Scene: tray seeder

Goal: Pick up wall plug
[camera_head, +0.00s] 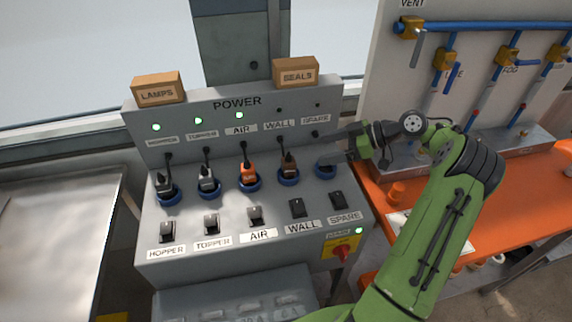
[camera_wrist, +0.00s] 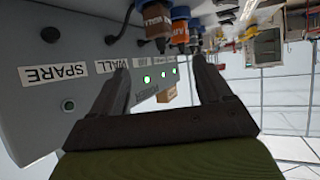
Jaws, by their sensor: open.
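The wall plug (camera_head: 289,163) is brown and stands in a blue-ringed socket of the grey power panel, fourth from the left, below the WALL label. In the wrist view the wall plug (camera_wrist: 157,18) is upside down near the top, ahead of the fingertips and apart from them. My gripper (camera_head: 334,159) reaches in from the right, over the spare socket, to the right of the plug. In the wrist view my gripper (camera_wrist: 162,62) is open, with nothing between its two dark fingers. The head view shows the fingers only small.
An orange air plug (camera_head: 248,171) stands close left of the wall plug, with the grey topper plug (camera_head: 207,179) and hopper plug (camera_head: 164,183) further left. Cords run up to the panel back. A seals box (camera_head: 296,72) sits on top. Rocker switches line the front.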

